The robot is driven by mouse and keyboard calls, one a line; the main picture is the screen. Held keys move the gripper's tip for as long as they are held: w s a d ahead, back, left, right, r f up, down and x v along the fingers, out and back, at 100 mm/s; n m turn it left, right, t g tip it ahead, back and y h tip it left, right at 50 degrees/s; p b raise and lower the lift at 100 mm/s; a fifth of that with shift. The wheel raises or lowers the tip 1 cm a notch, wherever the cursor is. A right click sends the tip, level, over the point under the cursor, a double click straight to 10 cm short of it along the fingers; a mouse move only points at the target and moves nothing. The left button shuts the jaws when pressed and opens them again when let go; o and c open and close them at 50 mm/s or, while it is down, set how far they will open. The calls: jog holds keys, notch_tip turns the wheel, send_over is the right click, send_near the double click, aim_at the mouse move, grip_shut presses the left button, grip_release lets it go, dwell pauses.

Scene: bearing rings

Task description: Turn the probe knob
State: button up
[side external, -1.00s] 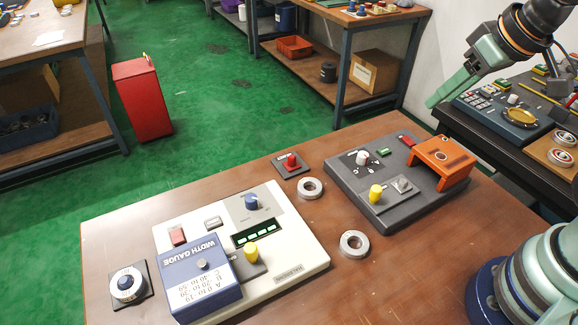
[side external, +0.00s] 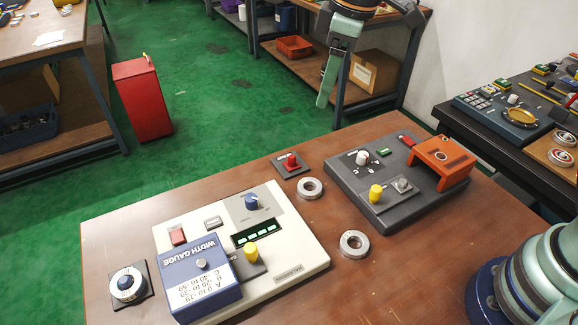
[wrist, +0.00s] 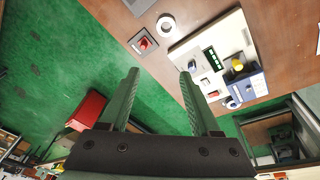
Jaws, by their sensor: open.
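No readable label marks which knob is the probe knob. On the cream panel (side external: 300,235) are a blue knob (side external: 251,202) and a yellow knob (side external: 250,253). On the dark grey panel (side external: 345,180) are a white knob (side external: 362,157) and another yellow knob (side external: 376,193). A red knob (side external: 291,162) stands on a small plate behind the panels. My gripper (side external: 325,100) is open and empty, high beyond the table's back edge. Its spread fingers (wrist: 160,74) touch nothing in the wrist view.
A blue width gauge box (side external: 200,275) covers part of the cream panel. An orange bridge-shaped cover (side external: 443,155) stands on the grey panel. Two metal rings, one behind (side external: 310,188) and one in front (side external: 354,244), lie on the wooden table. A red bin (side external: 142,98) stands on the floor.

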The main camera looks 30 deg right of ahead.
jog(key=w+a+f+n+g, duration=0.1)
jog(key=w+a+f+n, duration=0.15)
jog(key=a, duration=0.35)
jog(key=n+g, duration=0.1)
jog(key=n, duration=0.3)
send_near(251, 198)
jog(key=shift+h, duration=0.3)
jog(key=f, duration=0.8)
jog(key=shift+w+a+f, duration=0.1)
jog(key=shift+a+f, duration=0.2)
jog(key=shift+f, duration=0.05)
grip_shut()
